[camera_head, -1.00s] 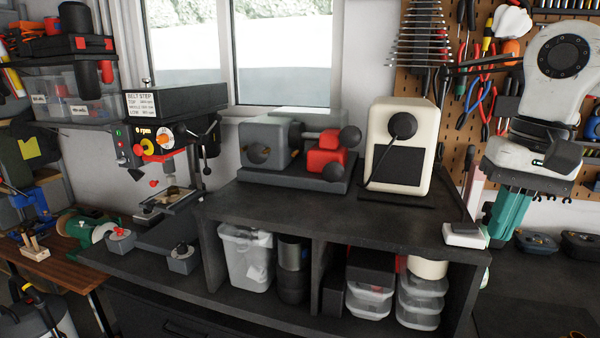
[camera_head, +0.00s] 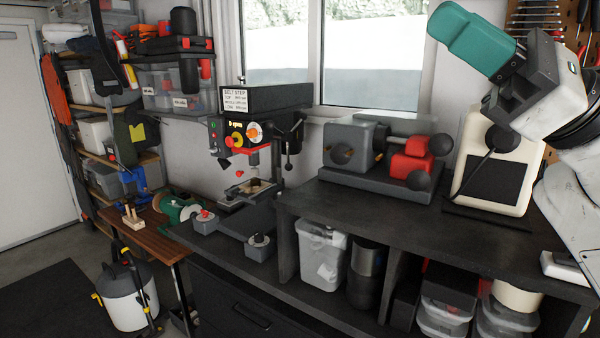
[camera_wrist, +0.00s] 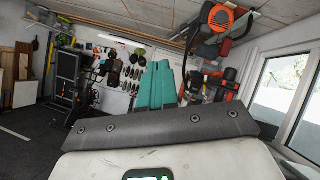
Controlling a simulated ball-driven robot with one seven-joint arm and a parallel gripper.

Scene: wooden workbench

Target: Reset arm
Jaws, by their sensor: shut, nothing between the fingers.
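My gripper (camera_head: 444,12) is at the upper right of the head view, on the raised arm. Its teal fingers point up and to the left, in front of the window and above the bench. In the wrist view the teal fingers (camera_wrist: 160,88) stand upright side by side at the centre, closed together. Nothing is held between them, and they touch nothing.
A black bench (camera_head: 400,213) carries a grey and red machine (camera_head: 375,158) and a cream machine (camera_head: 497,165) below my arm. A drill press (camera_head: 262,125) stands left of them. Shelves (camera_head: 95,110) line the left wall. A white canister (camera_head: 128,297) stands on the floor.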

